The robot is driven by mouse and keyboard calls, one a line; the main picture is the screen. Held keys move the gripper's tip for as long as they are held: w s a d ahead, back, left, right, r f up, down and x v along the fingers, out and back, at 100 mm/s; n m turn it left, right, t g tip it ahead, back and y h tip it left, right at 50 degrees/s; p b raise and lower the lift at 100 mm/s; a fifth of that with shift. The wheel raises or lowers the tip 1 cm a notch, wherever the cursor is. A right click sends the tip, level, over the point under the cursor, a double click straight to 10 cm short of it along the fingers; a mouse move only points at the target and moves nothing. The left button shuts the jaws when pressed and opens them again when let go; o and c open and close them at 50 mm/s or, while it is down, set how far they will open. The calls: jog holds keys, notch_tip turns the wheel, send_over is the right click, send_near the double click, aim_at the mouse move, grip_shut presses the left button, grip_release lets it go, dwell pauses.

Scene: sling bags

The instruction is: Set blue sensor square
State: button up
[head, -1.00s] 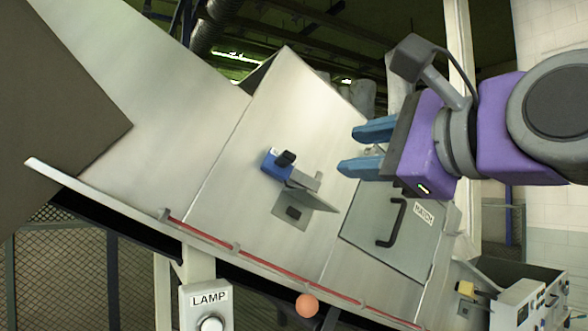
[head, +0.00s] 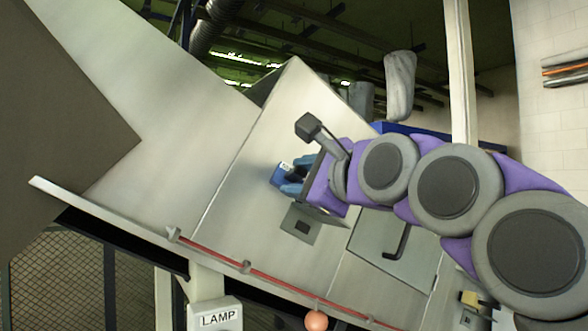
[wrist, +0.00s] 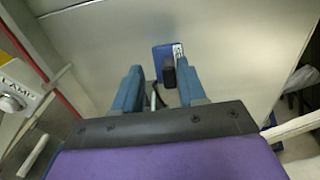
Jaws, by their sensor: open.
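The blue sensor (head: 279,175) sits on a bracket on the large sloped metal panel. In the wrist view the sensor (wrist: 160,62) shows as a blue block with a pale label strip on its right and a black knob in front. It looks slightly turned there. My gripper (head: 291,178) is at the sensor and hides much of it and its bracket in the head view. In the wrist view my gripper (wrist: 160,78) is open, with its blue fingers left and right of the knob. I cannot tell whether they touch anything.
A plate with a dark slot (head: 302,227) lies below the bracket. A hatch with a black handle (head: 398,243) is to the right.

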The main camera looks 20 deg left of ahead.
aim_at(296, 179)
jog(key=shift+p+x, duration=0.4)
jog(key=shift+x, duration=0.85)
jog(key=d, duration=0.3)
jog(key=shift+w+d+r, duration=0.25)
jog(key=shift+w, duration=0.15)
jog(key=a, duration=0.3)
jog(key=shift+a+f, duration=0.1)
jog(key=shift+f, duration=0.15)
jog(key=c, duration=0.3)
jog(key=shift+a, duration=0.25)
jog(key=shift+c, duration=0.8)
jog(key=shift+w, duration=0.1)
jog(key=shift+c, duration=0.8)
jog(key=shift+d, duration=0.3)
grip_shut()
jog(key=shift+d, duration=0.7)
jog(key=shift+s+r, duration=0.1)
jog(key=shift+s, duration=0.1)
